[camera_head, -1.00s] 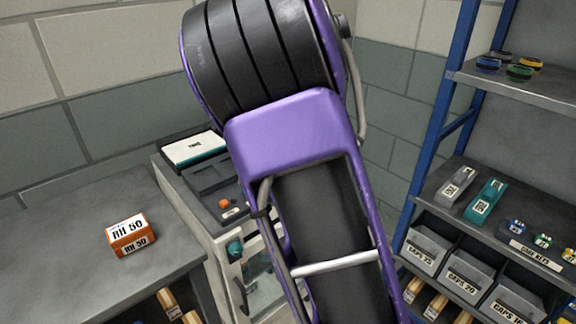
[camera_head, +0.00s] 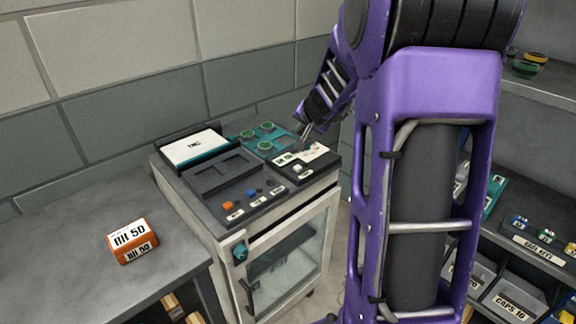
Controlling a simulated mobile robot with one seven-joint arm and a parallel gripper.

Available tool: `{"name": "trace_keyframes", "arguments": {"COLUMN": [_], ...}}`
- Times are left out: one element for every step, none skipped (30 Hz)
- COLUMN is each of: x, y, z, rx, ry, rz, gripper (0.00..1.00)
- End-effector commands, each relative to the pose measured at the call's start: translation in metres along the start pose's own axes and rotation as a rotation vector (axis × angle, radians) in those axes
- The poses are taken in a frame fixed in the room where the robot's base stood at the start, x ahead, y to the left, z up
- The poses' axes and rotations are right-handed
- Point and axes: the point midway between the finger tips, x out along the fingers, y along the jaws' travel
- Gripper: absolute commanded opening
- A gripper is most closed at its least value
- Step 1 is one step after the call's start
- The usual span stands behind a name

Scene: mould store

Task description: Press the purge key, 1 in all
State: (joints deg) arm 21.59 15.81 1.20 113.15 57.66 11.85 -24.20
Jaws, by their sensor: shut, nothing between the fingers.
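The control panel (camera_head: 215,180) on top of the cabinet carries an orange key (camera_head: 228,206) and a blue key (camera_head: 251,193) along its front edge, each with a small label. The labels are too small to read, so I cannot tell which key is purge. A black box with a pale key (camera_head: 297,168) and a white card sits at the panel's right. My gripper (camera_head: 305,134) is shut and empty, behind and above this box at the cabinet's back right, apart from the front keys.
A teal plate with green round parts (camera_head: 265,145) lies at the cabinet's back. A white-topped box (camera_head: 195,147) stands at the back left. The glass-doored cabinet (camera_head: 290,245) is closed. An orange RH 50 box (camera_head: 132,240) sits on the left bench. Shelves with bins (camera_head: 510,300) stand right.

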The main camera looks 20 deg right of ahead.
Motion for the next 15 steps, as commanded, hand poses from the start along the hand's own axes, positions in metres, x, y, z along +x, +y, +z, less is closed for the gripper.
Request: {"name": "trace_keyframes", "arguments": {"x": [-0.0029,-0.0039,-0.0049,-0.0054,-0.0059,-0.0062,-0.0063,-0.0064,-0.0064,-0.0063,-0.0063,-0.0063,-0.0062,-0.0062,-0.0062], "y": [0.0015,0.0015,0.0014,0.0015,0.0016,0.0014,0.0013,0.0012,0.0010,0.0010,0.0009,0.0009,0.0009,0.0009,0.0009], "z": [-0.0003,0.0004,0.0013,0.0019,0.0024,0.0030,0.0033,0.0036,0.0037,0.0037,0.0038,0.0038,0.0037,0.0037,0.0037], "rx": [0.007,0.008,0.008,0.008,0.009,0.010,0.010,0.010,0.009,0.009,0.009,0.009,0.009,0.009,0.009], "ry": [-0.002,-0.004,-0.006,-0.008,-0.009,-0.011,-0.011,-0.012,-0.012,-0.012,-0.012,-0.012,-0.012,-0.012,-0.012], "rz": [-0.005,-0.008,-0.012,-0.014,-0.015,-0.017,-0.018,-0.018,-0.019,-0.019,-0.019,-0.019,-0.019,-0.019,-0.019], "gripper": [0.00,0.00,0.00,0.00,0.00,0.00,0.00,0.00,0.00,0.00,0.00,0.00,0.00,0.00,0.00]}}
